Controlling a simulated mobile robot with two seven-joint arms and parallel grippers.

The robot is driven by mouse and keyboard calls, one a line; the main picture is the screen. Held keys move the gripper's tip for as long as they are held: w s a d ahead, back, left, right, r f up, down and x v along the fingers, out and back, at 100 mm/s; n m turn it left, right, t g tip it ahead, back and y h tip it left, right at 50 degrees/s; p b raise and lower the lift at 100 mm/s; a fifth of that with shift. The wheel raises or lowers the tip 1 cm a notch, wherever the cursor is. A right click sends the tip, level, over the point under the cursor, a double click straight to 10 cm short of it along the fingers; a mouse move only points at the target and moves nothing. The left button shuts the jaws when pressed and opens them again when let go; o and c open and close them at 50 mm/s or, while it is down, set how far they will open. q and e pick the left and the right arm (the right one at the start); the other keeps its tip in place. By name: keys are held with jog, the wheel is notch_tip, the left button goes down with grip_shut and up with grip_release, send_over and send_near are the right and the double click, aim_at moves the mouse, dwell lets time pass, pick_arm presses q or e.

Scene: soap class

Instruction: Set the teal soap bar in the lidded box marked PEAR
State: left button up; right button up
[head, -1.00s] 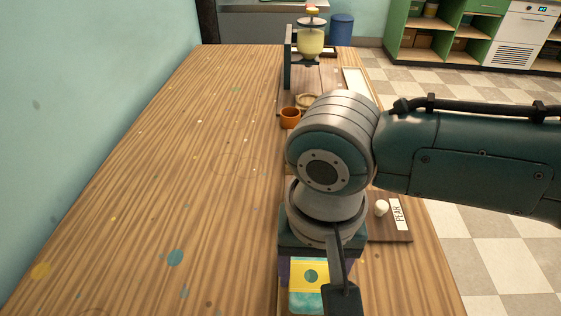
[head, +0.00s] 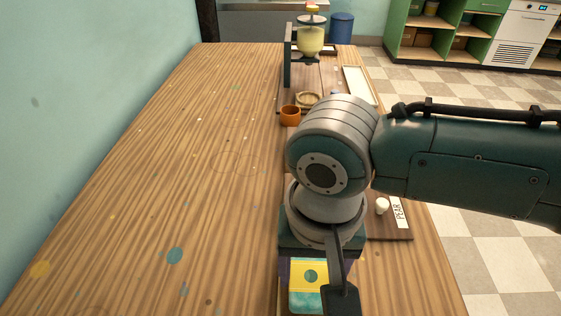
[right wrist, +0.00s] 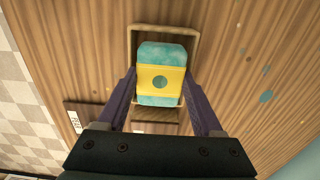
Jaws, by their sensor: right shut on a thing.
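The teal soap bar (right wrist: 161,53) has a yellow band with a teal dot around its middle. It also shows low in the head view (head: 307,302). My right gripper (right wrist: 160,84) is shut on it, with one purple finger against each side. A tan-rimmed tray or box (right wrist: 163,29) lies behind the bar in the right wrist view; I cannot tell whether the bar touches it. A dark wooden lid or board (head: 392,232) with a white knob (head: 382,206) carries the PEAR label (head: 398,212), right of my wrist. My left gripper is not in view.
An orange cup (head: 290,115) and a round tan dish (head: 308,99) stand farther back. A yellow-filled dispenser (head: 311,40) is at the far end beside a white tray (head: 358,85). The left side of the wooden table (head: 180,180) is clear. My right arm hides part of the middle.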

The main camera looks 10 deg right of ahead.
jog(key=shift+f, duration=0.1)
jog(key=o, duration=1.5)
notch_tip(320, 180, up, 6)
jog(key=p, duration=0.7)
